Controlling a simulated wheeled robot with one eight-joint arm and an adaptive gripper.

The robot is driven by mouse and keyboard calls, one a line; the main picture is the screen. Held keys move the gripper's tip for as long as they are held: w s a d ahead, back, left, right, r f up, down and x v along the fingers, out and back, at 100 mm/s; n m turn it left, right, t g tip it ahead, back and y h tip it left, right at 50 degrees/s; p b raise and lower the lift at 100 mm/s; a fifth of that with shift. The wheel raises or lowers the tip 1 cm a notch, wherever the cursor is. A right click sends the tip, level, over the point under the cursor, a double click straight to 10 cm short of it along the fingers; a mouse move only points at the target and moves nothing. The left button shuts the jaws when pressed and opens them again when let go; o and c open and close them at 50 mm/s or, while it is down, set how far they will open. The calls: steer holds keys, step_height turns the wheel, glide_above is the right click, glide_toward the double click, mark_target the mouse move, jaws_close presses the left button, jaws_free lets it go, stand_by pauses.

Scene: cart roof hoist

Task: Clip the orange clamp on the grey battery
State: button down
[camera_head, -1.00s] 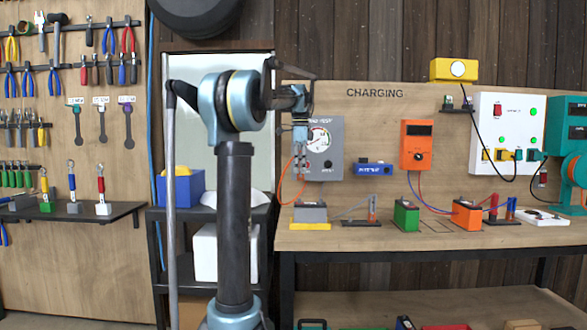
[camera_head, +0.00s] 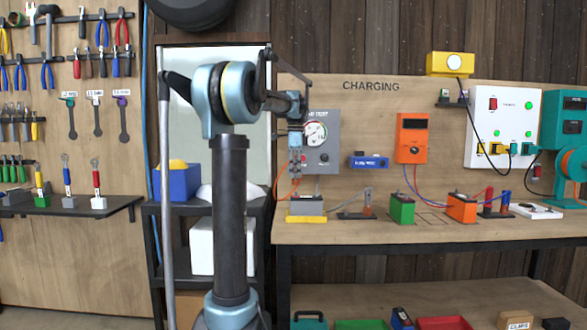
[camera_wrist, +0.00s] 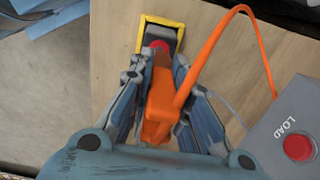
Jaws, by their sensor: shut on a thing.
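The grey battery (camera_head: 306,205) stands at the left end of the bench in a yellow-rimmed base (camera_head: 306,219). In the wrist view the battery (camera_wrist: 174,34) lies ahead of the fingers, with a red terminal (camera_wrist: 158,46) on top. My gripper (camera_wrist: 160,66) is shut on the orange clamp (camera_wrist: 158,105), whose front end points at the red terminal. I cannot tell whether the clamp touches it. In the head view my gripper (camera_head: 296,172) hangs just above the battery. An orange cable (camera_wrist: 245,12) runs from the clamp.
The grey load tester (camera_head: 322,142) with a dial stands behind the battery; its red button (camera_wrist: 297,147) is at the right in the wrist view. A stand (camera_head: 366,205), a green battery (camera_head: 402,209) and an orange battery (camera_head: 462,208) are further right. Bare bench lies between them.

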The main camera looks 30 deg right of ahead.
steer(key=shift+f, duration=0.65)
steer(key=shift+s, duration=0.15)
steer(key=shift+f, duration=1.55)
stand_by(1.4)
steer(key=c, duration=1.4)
jaws_free()
step_height(320, 180, up, 12)
steer(key=shift+f, duration=0.1)
